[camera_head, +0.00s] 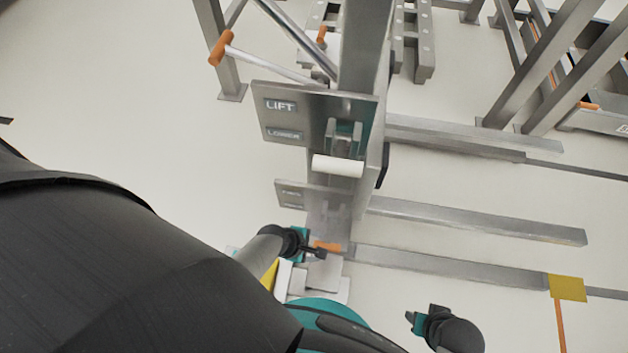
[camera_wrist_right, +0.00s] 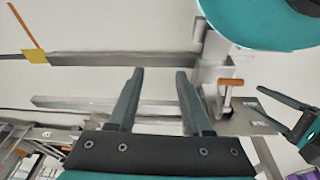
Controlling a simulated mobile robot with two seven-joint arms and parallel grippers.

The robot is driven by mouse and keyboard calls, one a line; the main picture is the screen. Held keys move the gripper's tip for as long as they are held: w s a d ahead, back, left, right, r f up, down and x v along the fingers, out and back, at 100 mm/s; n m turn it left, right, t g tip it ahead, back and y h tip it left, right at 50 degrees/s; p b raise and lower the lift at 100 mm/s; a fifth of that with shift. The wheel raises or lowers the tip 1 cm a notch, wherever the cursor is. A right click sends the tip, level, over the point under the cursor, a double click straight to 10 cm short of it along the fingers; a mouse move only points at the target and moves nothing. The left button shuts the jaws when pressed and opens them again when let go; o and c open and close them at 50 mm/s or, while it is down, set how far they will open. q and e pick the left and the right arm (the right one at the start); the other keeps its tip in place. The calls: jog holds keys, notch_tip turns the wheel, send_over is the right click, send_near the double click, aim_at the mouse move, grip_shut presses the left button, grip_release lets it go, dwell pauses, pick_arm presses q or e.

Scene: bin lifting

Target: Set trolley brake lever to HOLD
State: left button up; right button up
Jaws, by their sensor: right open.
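The brake lever seems to be the short orange-handled lever (camera_head: 327,246) low on the trolley, beside a small plate (camera_head: 290,194) with two labels too small to read. The lever also shows in the right wrist view (camera_wrist_right: 231,82), its orange bar lying across a pale post. My left gripper (camera_head: 318,252) is right at the lever in the head view; whether it touches is unclear. In the right wrist view the left gripper (camera_wrist_right: 290,118) appears to the right of the lever, apart from it. My right gripper (camera_head: 416,320) is open and empty, to the lower right of the lever; its fingers (camera_wrist_right: 155,85) show apart.
A larger plate (camera_head: 318,118) marked LIFT and LOWER is higher on the mast, with a long orange-tipped lever (camera_head: 222,48). Grey rails (camera_head: 470,220) run right from the trolley. A yellow floor patch (camera_head: 567,288) lies right. Steel frames stand at the back right.

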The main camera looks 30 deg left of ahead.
jog(key=shift+s+d+f, duration=0.1)
jog(key=shift+s+f, duration=0.35)
jog(key=shift+f, duration=0.25)
jog(key=shift+s, duration=0.1)
dwell(0.5)
